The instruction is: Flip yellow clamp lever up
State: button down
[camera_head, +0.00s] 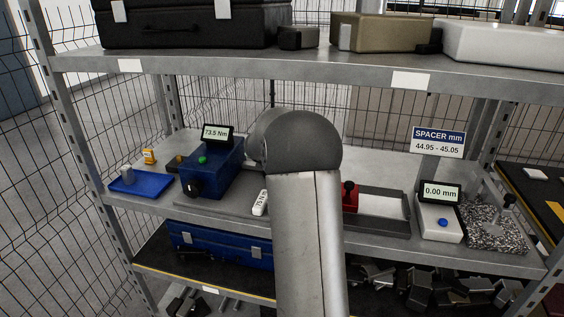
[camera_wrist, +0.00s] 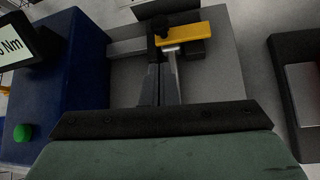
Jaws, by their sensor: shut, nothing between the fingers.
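The yellow clamp lever (camera_wrist: 190,38) shows in the wrist view, lying crosswise near the top, with a dark round part at its left end. A grey metal bar lies left of it. My gripper (camera_wrist: 161,53) is shut and empty, its narrow fingers pointing up the picture with their tips at or just below the lever's left part. I cannot tell whether they touch it. In the head view my arm hides the gripper and the lever.
A blue torque tester (camera_head: 212,168) reading 73.5 Nm, with a green button, stands left of my arm; its blue body (camera_wrist: 85,75) fills the wrist view's left. A red-and-black piece (camera_head: 350,196) and a grey tray (camera_head: 385,227) lie right. A shelf (camera_head: 350,66) runs above.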

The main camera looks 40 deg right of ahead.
jog(key=shift+a, duration=0.1)
jog(key=shift+w+f, duration=0.1)
jog(key=p+x, duration=0.1)
jog(key=x, duration=0.9)
jog(key=shift+r, duration=0.2)
jog(key=shift+r, duration=0.15)
jog(key=shift+t, duration=0.3)
